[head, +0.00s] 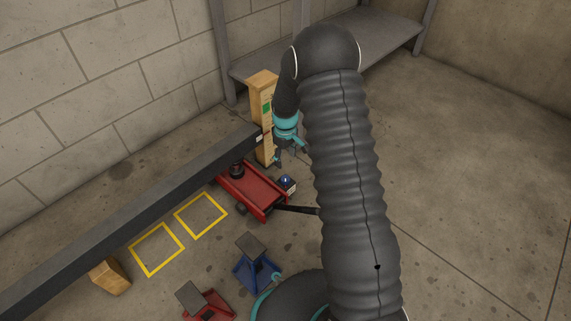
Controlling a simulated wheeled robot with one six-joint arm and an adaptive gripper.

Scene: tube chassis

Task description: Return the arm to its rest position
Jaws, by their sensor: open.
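My arm rises from the bottom right and bends over at the top in the head view. My gripper (290,153) points down at the arm's far end, with its teal fingers apart and nothing seen between them. It appears in front of the wooden post and just above the red cart in the picture. How high it is over the floor I cannot tell. My arm hides part of the floor and the shelf behind it.
A long dark beam (130,218) crosses the left side. A red cart (252,190), a blue stand (256,270) and a red stand (207,306) are nearby. A wooden post (262,90) stands by a grey shelf (385,45). The floor at right is clear.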

